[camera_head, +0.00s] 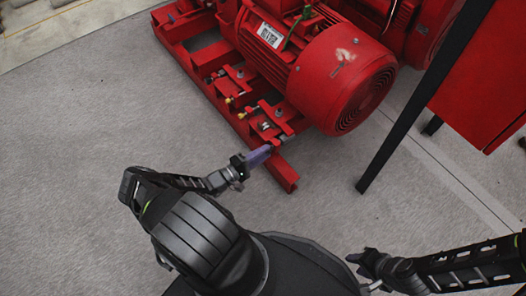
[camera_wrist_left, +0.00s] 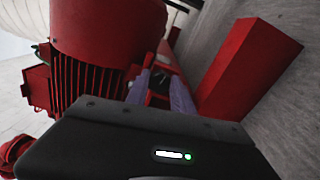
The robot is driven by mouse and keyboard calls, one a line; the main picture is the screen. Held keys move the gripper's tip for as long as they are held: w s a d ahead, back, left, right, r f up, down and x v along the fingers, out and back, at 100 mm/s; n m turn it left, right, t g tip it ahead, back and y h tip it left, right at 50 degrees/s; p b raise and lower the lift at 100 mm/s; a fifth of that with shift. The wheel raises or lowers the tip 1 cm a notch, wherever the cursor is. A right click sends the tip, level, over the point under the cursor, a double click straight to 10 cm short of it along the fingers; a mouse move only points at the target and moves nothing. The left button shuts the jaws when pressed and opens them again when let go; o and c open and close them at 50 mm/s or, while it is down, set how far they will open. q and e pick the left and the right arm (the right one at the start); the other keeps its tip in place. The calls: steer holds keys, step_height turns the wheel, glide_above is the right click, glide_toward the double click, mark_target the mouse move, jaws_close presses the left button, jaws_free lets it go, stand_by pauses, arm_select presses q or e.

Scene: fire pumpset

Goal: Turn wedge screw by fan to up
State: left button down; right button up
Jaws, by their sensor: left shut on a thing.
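The red motor (camera_head: 340,75) with its round fan cover stands on a red base frame, and its finned body fills the upper left of the left wrist view (camera_wrist_left: 95,75). The wedge screw by the fan (camera_head: 283,139) is a small part at the frame's near end, below the fan cover. My left gripper (camera_head: 268,149) reaches it with purple fingers. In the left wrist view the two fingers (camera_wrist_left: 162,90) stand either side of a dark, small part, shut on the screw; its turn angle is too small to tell. My right gripper (camera_head: 366,260) is low at right, away from the pump; its jaws are unclear.
A red beam end (camera_head: 285,176) juts out just right of my left fingers and looms large in the left wrist view (camera_wrist_left: 250,70). More small screws and yellow-tipped fittings (camera_head: 240,97) line the frame. A red cabinet (camera_head: 490,85) on black legs stands right. Grey floor is clear at left.

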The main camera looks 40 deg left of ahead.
arm_select(q)
steer(key=shift+a+f+m+p, duration=0.15)
steer(key=shift+m+p, duration=0.45)
steer(key=shift+m, duration=2.9)
steer(key=shift+d+f+m+p, duration=0.15)
steer(key=shift+m+p, duration=0.45)
steer(key=shift+m, duration=2.9)
steer(key=shift+a, duration=0.1)
steer(key=c, duration=1.1)
jaws_free()
steer(key=shift+p+v, duration=0.55)
steer(key=shift+v, duration=3.35)
